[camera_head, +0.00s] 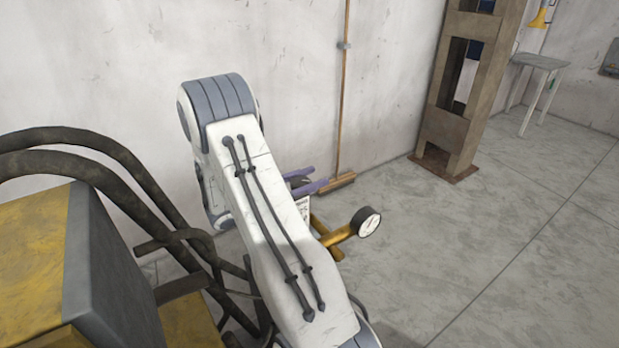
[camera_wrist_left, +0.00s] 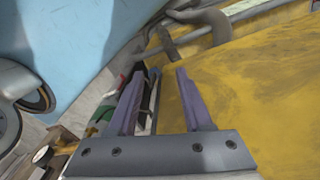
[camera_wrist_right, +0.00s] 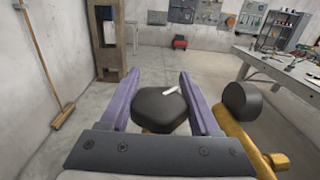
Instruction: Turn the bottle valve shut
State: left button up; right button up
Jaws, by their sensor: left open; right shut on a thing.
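The dark rounded valve knob (camera_wrist_right: 158,112), with a small white mark on top, sits between the two purple fingers of my right gripper (camera_wrist_right: 159,76) in the right wrist view. The fingers are shut on its sides. In the head view, my right gripper (camera_head: 304,182) shows partly behind my white arm, which hides the knob. A brass fitting with a round white-faced gauge (camera_head: 369,222) sticks out beside it. The gauge's dark back (camera_wrist_right: 242,103) shows in the right wrist view. I cannot make out the bottle. My left gripper (camera_wrist_left: 158,84) is open and empty in the left wrist view.
A yellow and grey machine (camera_head: 35,255) with thick dark hoses (camera_head: 95,170) stands at left in the head view. A broom (camera_head: 342,100) leans on the wall. A rusty steel column (camera_head: 470,80) stands behind. A workbench (camera_wrist_right: 290,68) is at right in the right wrist view.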

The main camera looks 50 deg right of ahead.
jog(key=shift+s+a+m+g+y+p, duration=0.1)
jog(key=shift+s+a+m+g+y, duration=0.15)
jog(key=shift+m+g+y, duration=1.3)
jog(key=shift+s+a+m+g+y+p, duration=0.1)
jog(key=shift+s+a+m+g+y, duration=0.2)
jog(key=shift+m+g+y, duration=1.25)
jog(key=shift+s+a+m+g+y+p, duration=0.1)
jog(key=shift+s+a+m+g+y, duration=0.15)
jog(key=shift+m+g+y, duration=1.3)
jog(key=shift+g, duration=0.55)
jog(key=o, duration=1.4)
jog(key=shift+c, duration=0.2)
